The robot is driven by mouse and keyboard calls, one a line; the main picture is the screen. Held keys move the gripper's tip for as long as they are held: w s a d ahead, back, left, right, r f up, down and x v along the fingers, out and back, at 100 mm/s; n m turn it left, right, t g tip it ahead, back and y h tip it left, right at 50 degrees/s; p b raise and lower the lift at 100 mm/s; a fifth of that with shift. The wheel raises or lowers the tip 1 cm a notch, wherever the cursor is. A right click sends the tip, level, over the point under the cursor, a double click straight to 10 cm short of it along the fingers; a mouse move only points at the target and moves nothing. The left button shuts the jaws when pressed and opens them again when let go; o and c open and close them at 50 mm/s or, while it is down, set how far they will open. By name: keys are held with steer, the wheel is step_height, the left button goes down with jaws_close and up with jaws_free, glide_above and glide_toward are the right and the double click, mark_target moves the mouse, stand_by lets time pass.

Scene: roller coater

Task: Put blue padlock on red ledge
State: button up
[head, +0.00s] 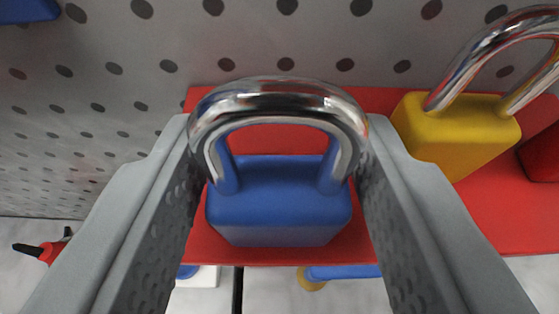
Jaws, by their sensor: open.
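The blue padlock (279,200) has a shiny silver shackle and stands upright in the middle of the head view. It appears to be on the red ledge (212,246), at the ledge's left end. My gripper (279,165) is open, with one grey finger on each side of the padlock. The fingers are close to its sides; I cannot tell if they touch it. The padlock hides part of the ledge behind it.
A yellow padlock (452,132) stands on the ledge just right of my right finger. A dark red object (541,152) is beyond it. A perforated grey panel (250,40) rises behind. Below lie a red-and-black item (42,250) and a blue-handled item (342,272).

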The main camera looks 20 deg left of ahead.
steer(key=v, duration=1.2)
